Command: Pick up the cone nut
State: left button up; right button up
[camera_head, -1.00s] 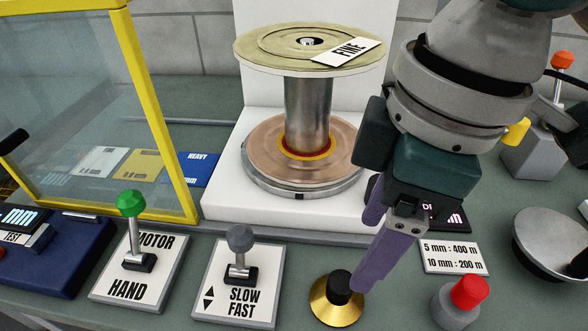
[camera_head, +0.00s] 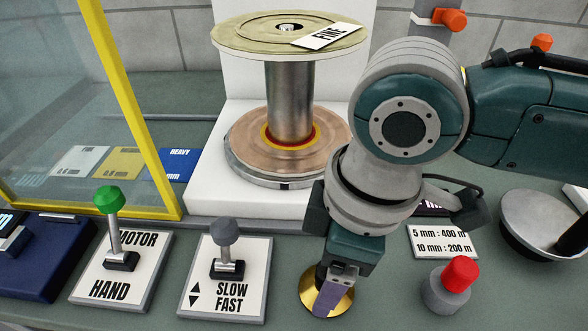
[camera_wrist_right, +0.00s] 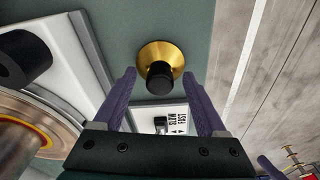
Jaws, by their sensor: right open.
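The cone nut (camera_head: 309,290) is a brass cone with a black knob, standing on the grey-green bench at the front, right of the SLOW/FAST lever plate. My right gripper (camera_head: 328,300) is over it in the head view and hides most of its middle and its knob. In the right wrist view the cone nut (camera_wrist_right: 160,62) shows whole, with its black knob towards me. The two purple fingers of the right gripper (camera_wrist_right: 160,85) are spread apart, one on each side of the knob in that picture, with nothing between them held. My left gripper is not in view.
The spool (camera_head: 290,110) with a FINE label stands on a white block behind. The MOTOR/HAND plate (camera_head: 122,270) and SLOW/FAST plate (camera_head: 226,280) carry upright levers at left. A red button (camera_head: 449,287) and a metal dish (camera_head: 540,220) are to the right.

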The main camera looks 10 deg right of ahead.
grip_shut()
dwell(0.4)
jog(key=shift+r, duration=0.1)
